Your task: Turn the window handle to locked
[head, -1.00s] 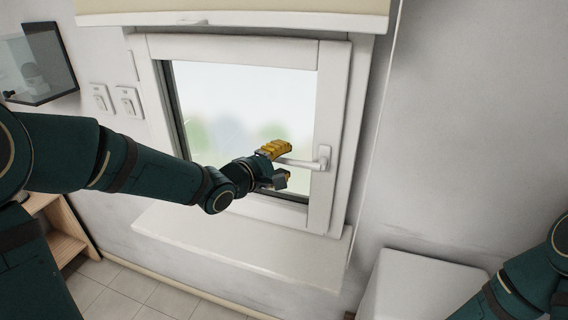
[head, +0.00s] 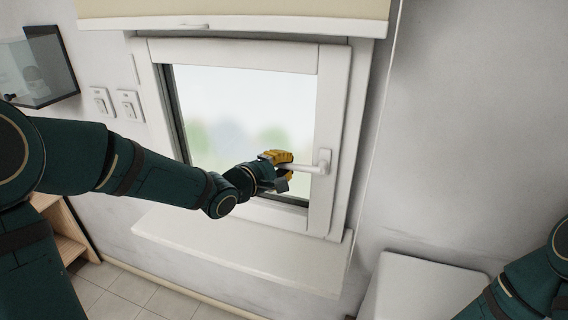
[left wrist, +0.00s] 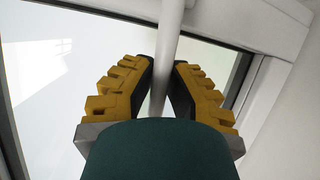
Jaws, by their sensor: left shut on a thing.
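The white window handle (head: 307,168) sits on the right side of the window frame (head: 336,120). Its lever points left, about level, toward the glass. My left gripper (head: 284,167) is shut on the lever near its free end. In the left wrist view the handle lever (left wrist: 168,40) runs between the two yellow-padded fingers of my left gripper (left wrist: 163,88). The window sash looks closed in its frame. My right gripper is out of view; only part of my right arm shows at the lower right.
A white sill (head: 240,249) juts out below the window. A rolled blind (head: 235,20) hangs above it. Wall switches (head: 116,103) and a dark-framed box (head: 42,65) are at the left. A white box-like surface (head: 425,285) stands at the lower right. The right wall is bare.

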